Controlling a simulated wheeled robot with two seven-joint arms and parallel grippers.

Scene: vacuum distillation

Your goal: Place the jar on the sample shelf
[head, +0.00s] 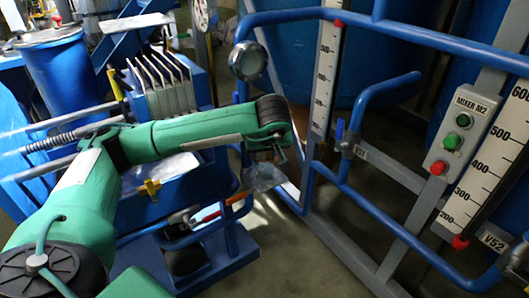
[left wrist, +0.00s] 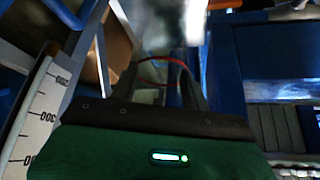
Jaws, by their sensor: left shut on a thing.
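My left gripper (head: 276,152) is at the end of the green arm in the middle of the head view, pointing down. It is shut on a clear, see-through jar (head: 263,178), which hangs just below the fingers in front of the blue pipework. In the left wrist view the two dark fingers (left wrist: 162,82) stand apart. A pale, blurred, glassy shape lies beyond them, and a thin red arc shows between them. The jar's outline is hard to make out. I cannot pick out a sample shelf with certainty. My right gripper is not in view.
A blue pipe frame with white level scales (head: 325,75) stands to the right. A grey control box (head: 460,130) carries green and red buttons. Blue machinery with a ribbed grey block (head: 160,85) is behind the arm. Bare floor (head: 300,250) shows below the jar.

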